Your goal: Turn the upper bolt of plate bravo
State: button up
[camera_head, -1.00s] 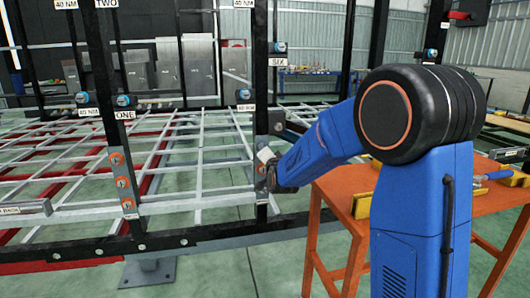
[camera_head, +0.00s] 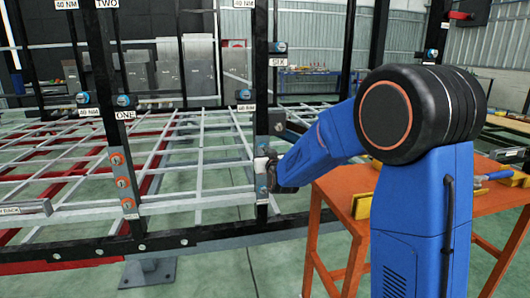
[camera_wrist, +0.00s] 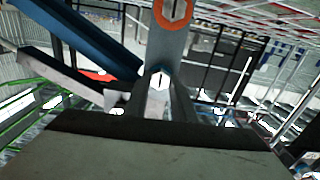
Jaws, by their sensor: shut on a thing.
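My gripper (camera_head: 267,173) is at the post under the label BRW-like tag, at the right-hand grey plate (camera_head: 262,192). The wrist view shows the grey plate (camera_wrist: 167,40) running upward in the picture, with one orange-ringed bolt (camera_wrist: 173,10) at the top edge. My gripper (camera_wrist: 160,94) is shut on another bolt (camera_wrist: 159,80), pale and hexagonal, between its two dark fingers. The wrist picture appears upside down, so the held bolt looks like the upper one. The plate's name is not readable, and my gripper hides part of it in the head view.
Another plate (camera_head: 122,181) with orange-ringed bolts stands on the left post. An orange table (camera_head: 340,195) with yellow tools stands at right, close to my arm. Black posts and the low chassis lattice (camera_head: 200,160) surround the work area.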

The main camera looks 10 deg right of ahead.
jog(key=n, duration=0.4)
jog(key=shift+n, duration=0.3)
jog(key=n, duration=0.4)
jog(key=shift+n, duration=0.3)
jog(key=o, duration=1.1)
jog(key=shift+c, duration=0.2)
jog(key=s, duration=1.7)
jog(key=shift+s, duration=0.15)
